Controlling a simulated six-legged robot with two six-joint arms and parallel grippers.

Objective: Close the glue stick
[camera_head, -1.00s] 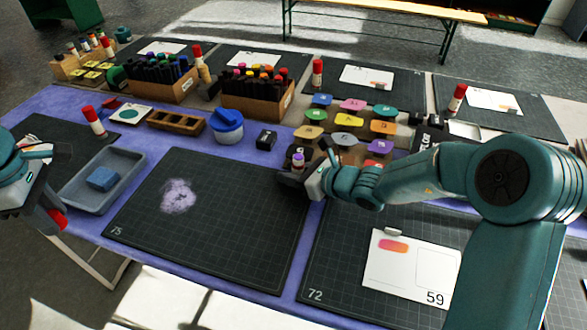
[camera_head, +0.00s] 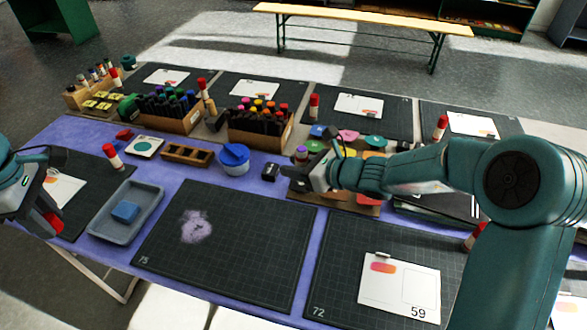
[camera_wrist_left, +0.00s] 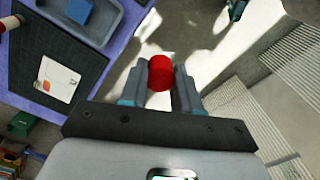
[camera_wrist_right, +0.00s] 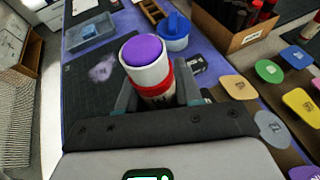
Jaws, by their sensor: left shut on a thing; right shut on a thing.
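My left gripper (camera_head: 50,215) is at the left edge of the head view, beyond the table's near left edge. It is shut on a red cap (camera_wrist_left: 160,72), which sits between its fingers in the left wrist view, above the floor. My right gripper (camera_head: 308,172) is shut on a glue stick (camera_wrist_right: 148,66) and holds it over the table. The glue stick is white with a red band, and its purple glue end is bare and faces up. The cap and the glue stick are far apart.
A dark mat (camera_head: 225,260) with a purple smear lies below. A grey tray (camera_head: 148,205) holds a blue block (camera_head: 125,211). A blue-lidded pot (camera_head: 235,158) stands behind the mat. Marker boxes (camera_head: 262,135) and several red-capped glue sticks (camera_head: 113,156) stand around.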

